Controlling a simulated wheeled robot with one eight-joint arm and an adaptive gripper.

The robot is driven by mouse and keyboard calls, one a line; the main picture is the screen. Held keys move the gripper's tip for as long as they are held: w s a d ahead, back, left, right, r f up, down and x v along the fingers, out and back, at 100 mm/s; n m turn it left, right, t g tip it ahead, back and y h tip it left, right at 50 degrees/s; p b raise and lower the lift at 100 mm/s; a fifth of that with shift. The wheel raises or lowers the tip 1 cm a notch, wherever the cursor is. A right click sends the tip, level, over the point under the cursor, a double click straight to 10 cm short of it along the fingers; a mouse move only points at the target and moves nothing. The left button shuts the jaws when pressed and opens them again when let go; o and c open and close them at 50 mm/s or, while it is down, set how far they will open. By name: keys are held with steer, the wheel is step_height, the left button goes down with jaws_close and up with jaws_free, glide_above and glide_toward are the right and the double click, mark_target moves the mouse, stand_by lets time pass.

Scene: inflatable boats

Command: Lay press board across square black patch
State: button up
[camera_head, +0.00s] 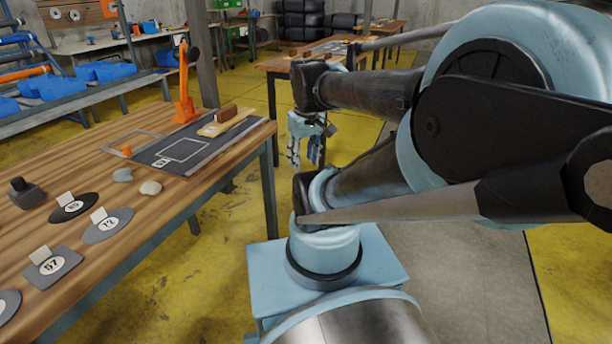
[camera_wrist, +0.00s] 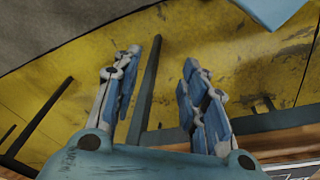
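The press board (camera_head: 240,119), a pale wooden board with a brown block handle, lies near the right end of the wooden table, over the far part of a dark strip. A dark square patch (camera_head: 66,258) with a white oval marked 57 and a pale tab lies on the near part of the table; it looks dark grey. The dark strip (camera_head: 209,142) carries a white square outline and a small numbered label. My gripper (camera_head: 305,162) hangs beyond the table's right end, apart from the board. In the wrist view its fingers (camera_wrist: 162,60) are spread and empty, above the yellow floor.
A black round patch (camera_head: 60,216), a grey round patch (camera_head: 122,218) and two pebbles (camera_head: 150,188) lie on the table (camera_head: 100,268). An orange upright tool (camera_head: 186,100) stands behind the strip. A dark block (camera_head: 26,194) sits at left. Another table (camera_head: 283,64) stands behind.

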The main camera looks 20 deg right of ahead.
steer(key=s+f+m, duration=0.1)
steer(key=f, duration=0.1)
steer(key=s+f+m, duration=0.2)
steer(key=shift+f, duration=0.2)
